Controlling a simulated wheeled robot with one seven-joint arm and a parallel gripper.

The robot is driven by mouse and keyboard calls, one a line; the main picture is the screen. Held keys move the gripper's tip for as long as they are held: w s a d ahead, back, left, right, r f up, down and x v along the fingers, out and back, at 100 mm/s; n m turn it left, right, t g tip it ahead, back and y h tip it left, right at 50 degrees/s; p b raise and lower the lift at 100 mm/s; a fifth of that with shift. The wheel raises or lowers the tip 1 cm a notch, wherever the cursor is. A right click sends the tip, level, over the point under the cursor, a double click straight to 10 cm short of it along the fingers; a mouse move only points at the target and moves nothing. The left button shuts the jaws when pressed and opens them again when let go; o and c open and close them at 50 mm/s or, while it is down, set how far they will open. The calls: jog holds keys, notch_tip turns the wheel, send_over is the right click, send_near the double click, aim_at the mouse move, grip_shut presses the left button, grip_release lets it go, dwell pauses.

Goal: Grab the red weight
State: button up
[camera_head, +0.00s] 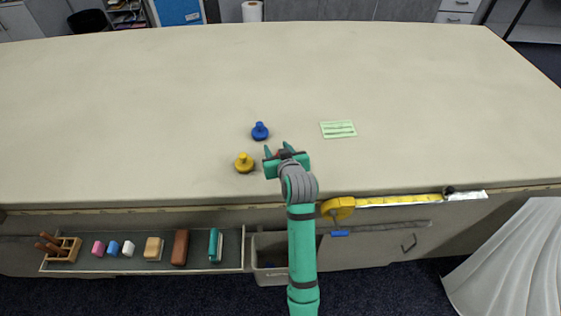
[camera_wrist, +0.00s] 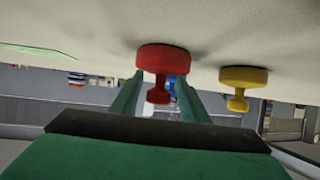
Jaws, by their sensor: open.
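The red weight (camera_wrist: 163,58) is a wide disc with a narrower knobbed stem. In the wrist view it appears upside down, with its disc against the table surface. The fingers of my gripper (camera_wrist: 160,80) are open, one on each side of its stem. I cannot tell whether they touch it. In the head view my gripper (camera_head: 280,150) is low over the table near its front edge and hides most or all of the red weight.
A yellow weight (camera_head: 244,163) stands close to the left of my gripper. A blue weight (camera_head: 260,131) stands behind and left of it. A green card (camera_head: 338,129) lies to the right. A yellow tape measure (camera_head: 338,208) is at the front edge. The far table is clear.

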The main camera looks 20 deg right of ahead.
jog(key=shift+d+r, duration=0.1)
grip_shut()
